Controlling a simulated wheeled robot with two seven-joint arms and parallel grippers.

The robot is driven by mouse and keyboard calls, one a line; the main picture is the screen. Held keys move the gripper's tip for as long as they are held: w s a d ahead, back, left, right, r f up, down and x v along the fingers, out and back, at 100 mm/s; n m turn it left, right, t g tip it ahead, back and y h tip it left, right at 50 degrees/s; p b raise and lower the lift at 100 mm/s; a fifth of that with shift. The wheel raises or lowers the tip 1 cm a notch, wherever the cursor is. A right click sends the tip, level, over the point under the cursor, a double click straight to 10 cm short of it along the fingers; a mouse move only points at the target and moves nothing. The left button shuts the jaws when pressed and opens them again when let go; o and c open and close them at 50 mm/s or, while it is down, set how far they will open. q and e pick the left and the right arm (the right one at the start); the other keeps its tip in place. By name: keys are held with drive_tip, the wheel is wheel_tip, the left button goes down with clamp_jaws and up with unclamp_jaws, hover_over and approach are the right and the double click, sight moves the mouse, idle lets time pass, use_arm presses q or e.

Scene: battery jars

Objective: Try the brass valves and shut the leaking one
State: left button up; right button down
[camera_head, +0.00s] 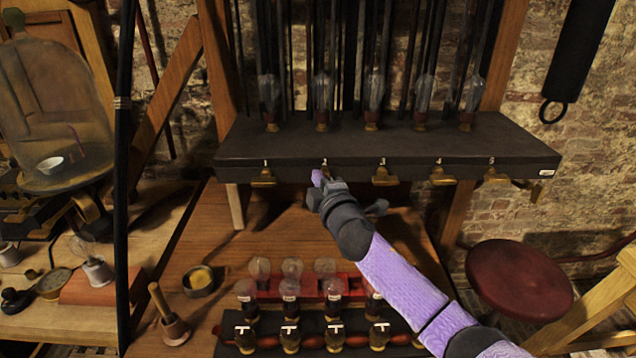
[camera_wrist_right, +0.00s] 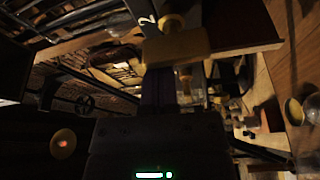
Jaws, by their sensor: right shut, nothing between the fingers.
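A row of brass valves sits under the front edge of a dark shelf (camera_head: 390,145), numbered 1 to 5. Valve 1 (camera_head: 263,178), valve 3 (camera_head: 383,177), valve 4 (camera_head: 442,177) and valve 5 (camera_head: 495,175) show clearly. Valve 2 is mostly hidden behind my right gripper (camera_head: 318,178), which is shut and empty right at it. In the right wrist view the brass valve (camera_wrist_right: 176,47) beside the number 2 is just beyond the fingers; I cannot tell whether they touch it. No leak is visible. My left gripper is out of view.
Glass bulbs (camera_head: 322,92) stand on the shelf above the valves.

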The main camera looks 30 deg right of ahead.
drive_tip(key=shift+m, duration=0.4)
drive_tip(key=shift+s+d+f+m+h+b, duration=0.1)
drive_tip(key=shift+s+d+m+h+b, duration=0.2)
drive_tip(key=shift+m+h+b, duration=1.9)
drive_tip(key=shift+s+d+r+m+h+b, duration=0.15)
drive_tip(key=shift+d+m+h+b, duration=0.2)
drive_tip(key=shift+m, duration=3.65)
drive_tip(key=shift+s+d+f+m+h+b, duration=0.3)
drive_tip(key=shift+m+h+b, duration=0.85)
drive_tip(key=shift+m, duration=1.95)
drive_tip(key=shift+d+r+m, duration=0.1)
drive_tip(key=shift+d+m, duration=0.05)
drive_tip(key=shift+m, duration=0.45)
drive_tip(key=shift+r, duration=0.15)
